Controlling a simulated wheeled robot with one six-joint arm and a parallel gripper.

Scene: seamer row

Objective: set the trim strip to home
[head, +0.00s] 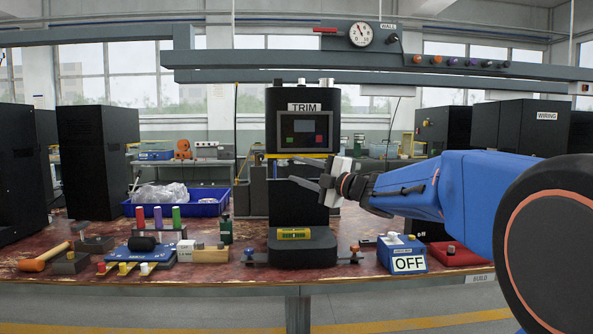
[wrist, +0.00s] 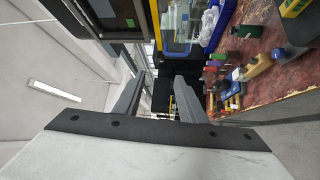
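The tall black machine (head: 302,101) with the TRIM sign (head: 304,107) stands at the middle of the bench. Its panel (head: 303,131) has a dark screen with a green and a red square. A yellow strip (head: 297,155) runs along below the panel; I cannot tell whether this is the trim strip, or its setting. My gripper (head: 297,168) is in front of the machine, just below the panel, fingers pointing left. In the wrist view its two fingers (wrist: 160,82) are apart with nothing between them. The panel's edge (wrist: 118,20) shows at upper left there.
A yellow-green piece (head: 294,233) lies on the machine's base. A blue bin (head: 206,207) with clear bags, coloured pegs (head: 158,217) and an orange mallet (head: 33,265) are to the left. A blue box marked OFF (head: 404,253) stands right. A rail with a gauge (head: 360,34) hangs above.

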